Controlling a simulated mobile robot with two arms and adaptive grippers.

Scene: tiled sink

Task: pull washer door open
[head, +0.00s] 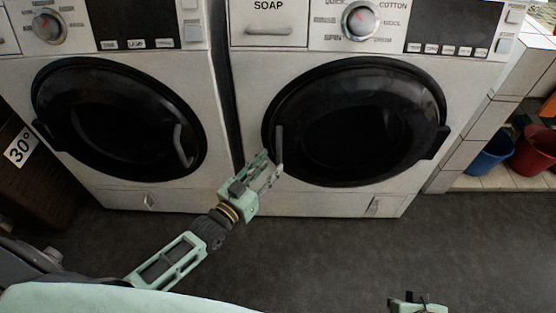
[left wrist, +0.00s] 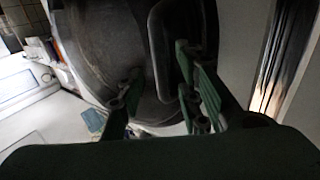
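Two white front-loading washers stand side by side. The right washer's round black door (head: 360,120) is shut in the head view, with a vertical bar handle (head: 279,146) on its left edge. My left gripper (head: 271,166) is at the lower end of this handle. In the left wrist view the dark handle (left wrist: 156,60) shows between the two parted green fingers, closer to the right one; contact is unclear. The left washer's door (head: 115,115) is also shut, with its handle on the right. My right gripper (head: 418,304) only peeks in at the bottom edge, its fingers unclear.
A soap drawer (head: 269,30) and a dial (head: 361,21) sit above the right door. Blue (head: 489,155) and red (head: 531,150) buckets stand on a tiled ledge at right. A brown basket (head: 40,180) is at far left. The dark floor (head: 330,250) ahead is clear.

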